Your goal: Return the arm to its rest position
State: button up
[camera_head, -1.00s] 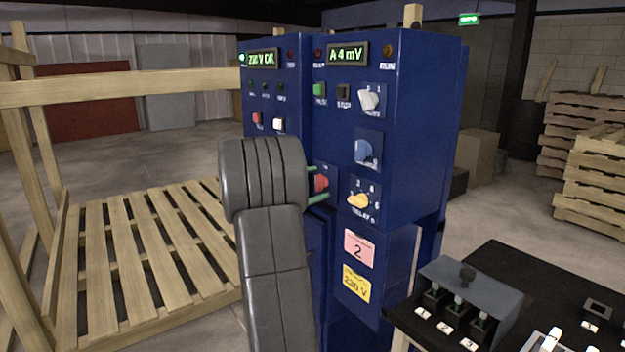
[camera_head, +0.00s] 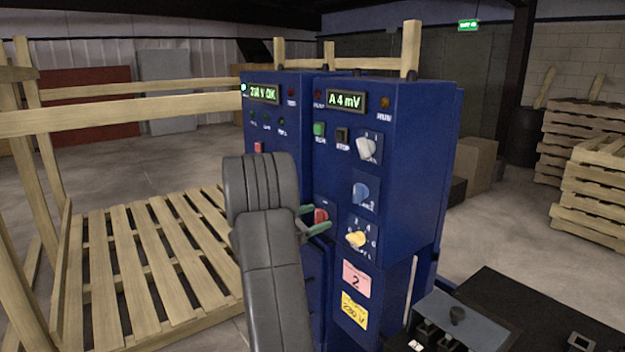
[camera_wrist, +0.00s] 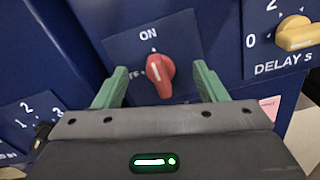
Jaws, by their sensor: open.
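My gripper (camera_head: 312,221) is open, its green fingers in front of the blue cabinet (camera_head: 408,150). In the wrist view my gripper (camera_wrist: 160,68) has one finger on each side of a red rotary knob (camera_wrist: 158,86). The fingers stand apart from the knob, with nothing between them held. The red knob (camera_head: 321,216) also shows in the head view, just behind the fingers. My grey arm covers part of the cabinet's left half.
A yellow DELAY knob (camera_wrist: 297,34) is right of the red one. A dark table (camera_head: 530,310) with a grey switch box (camera_head: 458,318) stands at lower right. A wooden pallet (camera_head: 150,262) and frame rails (camera_head: 120,120) lie left. Stacked pallets (camera_head: 600,190) stand far right.

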jog(key=shift+r+n+p, duration=0.25)
jog(key=shift+n+p, duration=0.55)
jog(key=shift+p, duration=0.4)
jog(key=shift+f+n+p, duration=0.1)
jog(key=shift+n+p, duration=0.3)
jog(key=shift+p, duration=0.1)
jog(key=shift+f, duration=0.15)
